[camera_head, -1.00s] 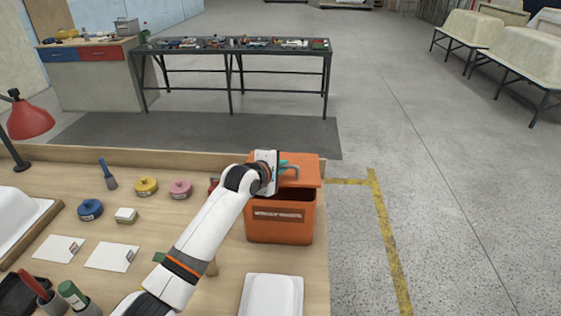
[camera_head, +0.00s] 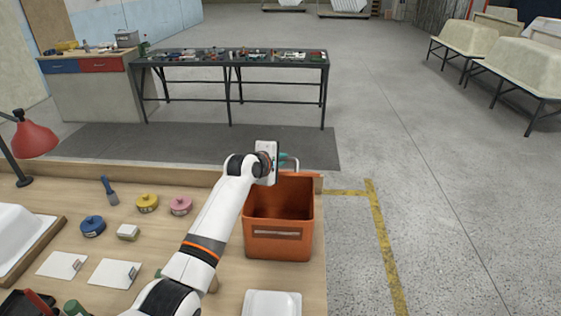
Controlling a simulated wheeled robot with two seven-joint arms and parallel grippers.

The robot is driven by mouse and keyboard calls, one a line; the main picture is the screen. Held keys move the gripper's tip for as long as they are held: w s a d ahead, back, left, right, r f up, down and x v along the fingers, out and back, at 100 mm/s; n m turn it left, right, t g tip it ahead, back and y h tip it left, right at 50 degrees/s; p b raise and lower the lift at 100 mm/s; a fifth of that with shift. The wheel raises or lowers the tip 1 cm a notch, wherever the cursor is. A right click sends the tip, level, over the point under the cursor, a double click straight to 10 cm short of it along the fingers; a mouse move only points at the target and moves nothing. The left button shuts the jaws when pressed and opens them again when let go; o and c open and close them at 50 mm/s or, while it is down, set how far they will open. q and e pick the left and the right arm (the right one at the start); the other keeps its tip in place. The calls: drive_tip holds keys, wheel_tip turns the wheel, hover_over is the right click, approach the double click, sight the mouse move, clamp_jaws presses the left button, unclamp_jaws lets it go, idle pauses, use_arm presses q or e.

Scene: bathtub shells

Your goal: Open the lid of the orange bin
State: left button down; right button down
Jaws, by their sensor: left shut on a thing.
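The orange bin (camera_head: 279,242) stands at the right end of the wooden table, and its inside is in plain view. Its lid (camera_head: 306,176) is swung up at the back rim and shows mostly as a thin orange edge, partly hidden by my gripper. My left gripper (camera_head: 284,161) is at the back of the bin, shut on the grey lid handle (camera_head: 296,163). The wrist hides part of the grip. My right gripper is not in view.
Pink (camera_head: 181,205), yellow (camera_head: 147,203) and blue (camera_head: 93,226) round containers lie left of my arm. A brush (camera_head: 109,190) and a red lamp (camera_head: 35,138) are farther left. A white tray (camera_head: 272,303) lies in front of the bin. Floor right of the table is clear.

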use_arm(q)
drive_tip(key=shift+r, duration=0.15)
drive_tip(key=c, duration=1.5)
unclamp_jaws()
drive_tip(key=shift+s+a, duration=0.1)
drive_tip(key=shift+b+v, duration=1.05)
drive_tip(key=shift+v, duration=4.8)
